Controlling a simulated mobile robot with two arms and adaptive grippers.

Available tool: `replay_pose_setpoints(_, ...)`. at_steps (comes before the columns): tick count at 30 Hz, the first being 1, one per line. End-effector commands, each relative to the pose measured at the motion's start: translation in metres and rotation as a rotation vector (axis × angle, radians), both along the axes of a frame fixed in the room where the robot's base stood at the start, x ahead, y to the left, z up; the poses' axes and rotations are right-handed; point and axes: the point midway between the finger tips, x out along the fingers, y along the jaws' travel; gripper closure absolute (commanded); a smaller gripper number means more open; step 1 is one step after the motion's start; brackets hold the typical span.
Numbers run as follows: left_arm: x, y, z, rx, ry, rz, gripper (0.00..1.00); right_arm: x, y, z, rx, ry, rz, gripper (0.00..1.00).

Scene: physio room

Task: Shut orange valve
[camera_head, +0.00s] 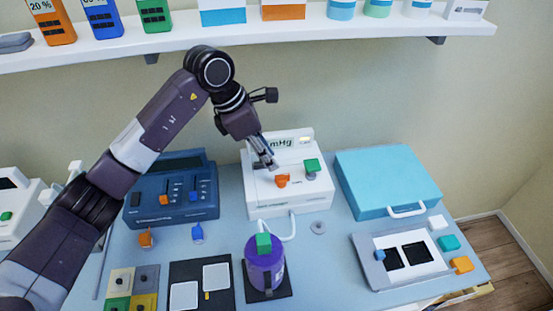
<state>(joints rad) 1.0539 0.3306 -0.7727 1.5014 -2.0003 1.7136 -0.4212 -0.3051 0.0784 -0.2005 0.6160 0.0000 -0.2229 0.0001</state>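The orange valve (282,181) is a small orange knob on the sloped front of a white device (273,205) marked mmHg, in the middle of the head view. A green knob (312,166) sits to its right on the same device. My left gripper (268,164) points down over the device, just up and left of the orange valve. It appears apart from the valve. Its fingers look narrow from this angle, and I cannot tell whether they are open or shut. My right gripper is not in view.
A dark blue device (172,213) with orange and blue knobs stands left. A purple cylinder (264,262) with a green top stands in front. A teal case (388,180) lies to the right. A white shelf (260,29) with boxes runs above my arm.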

Motion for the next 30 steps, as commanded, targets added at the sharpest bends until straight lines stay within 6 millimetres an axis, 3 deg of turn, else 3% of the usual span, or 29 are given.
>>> replay_pose_setpoints(5, 0.000, -0.004, -0.007, -0.001, 0.004, 0.000, 0.75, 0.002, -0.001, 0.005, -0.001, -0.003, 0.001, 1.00)
replay_pose_setpoints(18, 0.007, -0.027, -0.065, -0.002, 0.003, 0.001, 0.75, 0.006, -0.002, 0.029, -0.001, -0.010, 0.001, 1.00)
replay_pose_setpoints(29, 0.008, -0.029, -0.072, -0.001, 0.001, 0.000, 0.75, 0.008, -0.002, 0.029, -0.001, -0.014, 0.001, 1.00)
replay_pose_setpoints(30, 0.008, -0.029, -0.072, -0.001, 0.000, 0.000, 0.79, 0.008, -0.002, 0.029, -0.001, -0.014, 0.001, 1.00)
